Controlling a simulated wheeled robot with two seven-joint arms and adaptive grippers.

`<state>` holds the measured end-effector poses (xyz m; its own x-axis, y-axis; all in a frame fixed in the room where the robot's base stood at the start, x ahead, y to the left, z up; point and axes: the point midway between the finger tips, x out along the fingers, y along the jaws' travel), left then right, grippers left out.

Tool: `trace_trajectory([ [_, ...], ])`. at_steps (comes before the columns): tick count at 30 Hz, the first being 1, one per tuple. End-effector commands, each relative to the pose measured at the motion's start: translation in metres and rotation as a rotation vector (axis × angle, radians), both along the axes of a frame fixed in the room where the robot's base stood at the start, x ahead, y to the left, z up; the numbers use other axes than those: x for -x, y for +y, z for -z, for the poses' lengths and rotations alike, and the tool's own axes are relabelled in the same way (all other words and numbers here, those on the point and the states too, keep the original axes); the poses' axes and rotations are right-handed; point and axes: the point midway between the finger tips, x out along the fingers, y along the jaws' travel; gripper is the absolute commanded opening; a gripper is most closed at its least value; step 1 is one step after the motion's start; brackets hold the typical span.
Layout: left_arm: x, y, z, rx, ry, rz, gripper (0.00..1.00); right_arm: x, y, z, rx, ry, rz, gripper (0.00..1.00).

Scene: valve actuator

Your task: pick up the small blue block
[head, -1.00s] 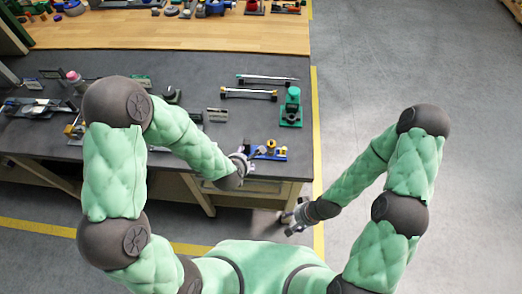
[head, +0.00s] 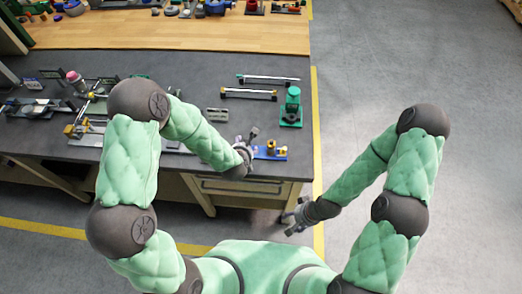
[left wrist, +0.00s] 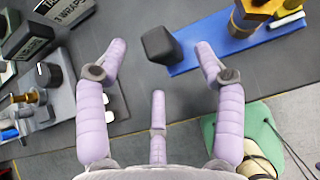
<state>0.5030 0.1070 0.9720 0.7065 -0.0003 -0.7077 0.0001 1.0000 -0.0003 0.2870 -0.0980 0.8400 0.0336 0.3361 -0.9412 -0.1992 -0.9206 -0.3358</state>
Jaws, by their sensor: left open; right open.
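The small blue block (head: 276,156) lies near the front right edge of the dark bench, with brass-coloured parts on it. In the left wrist view it is a flat blue bar (left wrist: 206,56) at upper right, with a dark knob at its left end and a brass part at its right. My left gripper (head: 248,140) is open and empty, above the bench at the block's left end, hiding part of it. In the left wrist view one finger (left wrist: 157,60) overlaps the bar; I cannot tell whether they touch. My right gripper (head: 297,216) is open, low beside the bench.
A green fixture (head: 291,108) stands behind the block. Two rods on stands (head: 248,94) lie further back. A small grey block (head: 217,115) sits behind my left gripper. Several tools and fixtures crowd the bench's left side. A label block (left wrist: 28,40) shows at the wrist view's upper left.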

Motion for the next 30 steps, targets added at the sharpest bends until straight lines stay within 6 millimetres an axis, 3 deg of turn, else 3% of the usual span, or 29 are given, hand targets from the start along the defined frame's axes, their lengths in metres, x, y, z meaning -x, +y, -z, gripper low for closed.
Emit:
trace_trajectory([
  [7, -0.008, 0.001, 0.008, 0.000, 0.000, -0.001, 0.69, 0.000, 0.000, 0.000, 0.000, 0.000, 0.000, 0.58],
  [18, -0.033, 0.002, 0.039, 0.000, 0.001, 0.000, 0.69, 0.000, 0.000, 0.000, 0.000, 0.000, 0.000, 0.58],
  [29, -0.038, 0.003, 0.043, 0.000, -0.001, 0.000, 0.69, 0.000, 0.000, 0.000, 0.000, 0.000, 0.000, 0.58],
  [30, -0.038, 0.003, 0.043, 0.000, -0.001, 0.000, 0.60, 0.000, 0.000, 0.000, 0.000, 0.000, 0.000, 0.58],
])
